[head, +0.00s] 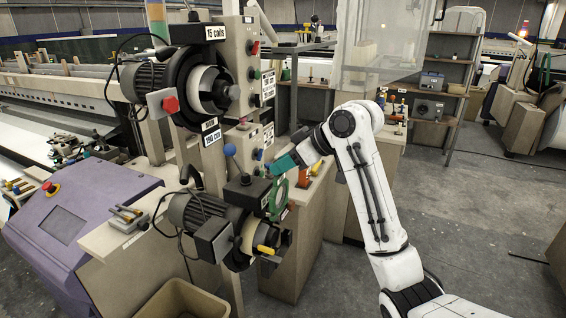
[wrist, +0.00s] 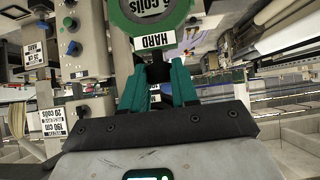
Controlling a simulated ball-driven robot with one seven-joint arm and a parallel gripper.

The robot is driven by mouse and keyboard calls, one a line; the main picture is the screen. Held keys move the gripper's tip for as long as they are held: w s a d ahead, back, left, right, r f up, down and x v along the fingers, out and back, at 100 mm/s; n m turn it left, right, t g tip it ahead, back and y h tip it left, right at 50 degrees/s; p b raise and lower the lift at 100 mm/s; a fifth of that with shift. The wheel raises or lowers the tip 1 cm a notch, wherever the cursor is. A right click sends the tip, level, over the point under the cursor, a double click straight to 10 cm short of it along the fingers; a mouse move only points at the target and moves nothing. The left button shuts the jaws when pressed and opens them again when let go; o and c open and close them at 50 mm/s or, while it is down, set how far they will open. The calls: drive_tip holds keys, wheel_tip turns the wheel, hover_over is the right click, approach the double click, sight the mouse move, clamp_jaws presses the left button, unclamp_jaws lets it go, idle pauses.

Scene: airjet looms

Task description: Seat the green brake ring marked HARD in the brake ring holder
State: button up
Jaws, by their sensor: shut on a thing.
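My gripper (head: 281,166), with teal fingers, is shut on the green brake ring (head: 271,198). The ring hangs from the fingertips in front of the lower weft feeder (head: 205,222). In the wrist view my gripper (wrist: 158,66) pinches a tab below the ring (wrist: 122,20), whose white label reads HARD. A "6 coils" label shows through the ring's opening. The lower feeder's dark front end (head: 246,246), with a yellow lever, lies just below and left of the ring. I cannot clearly tell the brake ring holder apart there, and contact with the ring is not clear.
An upper feeder (head: 185,85) labelled 15 coils is on the same post above. A control post with blue ball-topped lever (head: 229,150) stands close by the gripper. A brown bin (head: 182,298) is below. A workbench (head: 318,185) stands behind.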

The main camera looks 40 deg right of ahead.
sight(281, 185)
drive_tip(key=shift+r, duration=0.1)
drive_tip(key=shift+f+b, duration=1.4)
drive_tip(key=shift+f, duration=1.55)
drive_tip(key=shift+s+p, duration=0.1)
drive_tip(key=shift+p, duration=0.65)
